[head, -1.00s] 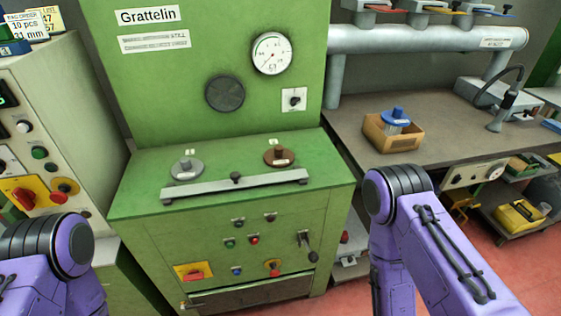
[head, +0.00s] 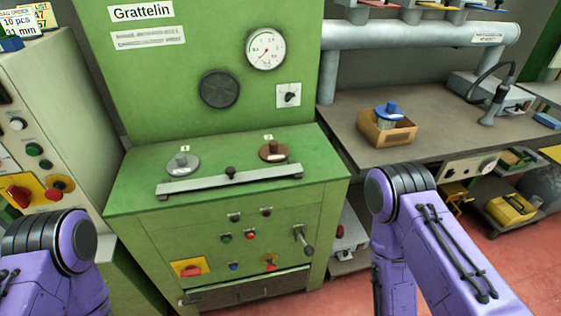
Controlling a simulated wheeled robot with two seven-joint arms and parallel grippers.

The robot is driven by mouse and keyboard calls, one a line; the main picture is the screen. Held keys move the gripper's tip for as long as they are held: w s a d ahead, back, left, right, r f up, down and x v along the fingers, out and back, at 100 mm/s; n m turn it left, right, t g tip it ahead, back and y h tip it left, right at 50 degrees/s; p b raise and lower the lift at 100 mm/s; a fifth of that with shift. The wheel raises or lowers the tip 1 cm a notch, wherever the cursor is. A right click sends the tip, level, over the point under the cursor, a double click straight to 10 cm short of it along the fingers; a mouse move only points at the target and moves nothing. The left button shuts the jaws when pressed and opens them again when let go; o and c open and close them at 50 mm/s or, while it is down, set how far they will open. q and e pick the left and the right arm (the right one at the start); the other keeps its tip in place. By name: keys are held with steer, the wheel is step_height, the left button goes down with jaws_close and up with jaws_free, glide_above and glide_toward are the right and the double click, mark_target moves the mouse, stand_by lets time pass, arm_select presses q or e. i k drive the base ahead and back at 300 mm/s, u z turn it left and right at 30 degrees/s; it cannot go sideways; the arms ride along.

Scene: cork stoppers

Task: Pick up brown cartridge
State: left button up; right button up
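The brown cartridge (head: 273,151) is a round, flanged piece with a knob on top. It sits upright on the right side of the green machine's top (head: 225,140), behind a grey bar (head: 229,180). A similar grey cartridge (head: 182,164) sits on the left side of the same top. Small number tags stand behind both. My purple arms show at the lower left and lower right, but neither gripper is in the frame. Nothing covers the brown cartridge.
A workbench (head: 350,122) to the right holds a cardboard box (head: 386,129) with a blue-topped item. A beige control cabinet (head: 60,130) stands at left. The machine's front has buttons, a lever (head: 303,240) and a drawer (head: 245,290). Red floor shows at right.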

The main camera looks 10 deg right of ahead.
mark_target(275, 152)
steer(key=z, duration=0.95)
steer(key=k, duration=1.2)
steer(key=z, duration=0.8)
steer(key=i, duration=0.75)
steer(key=u, duration=1.25)
steer(key=i, duration=1.05)
steer(key=u, duration=1)
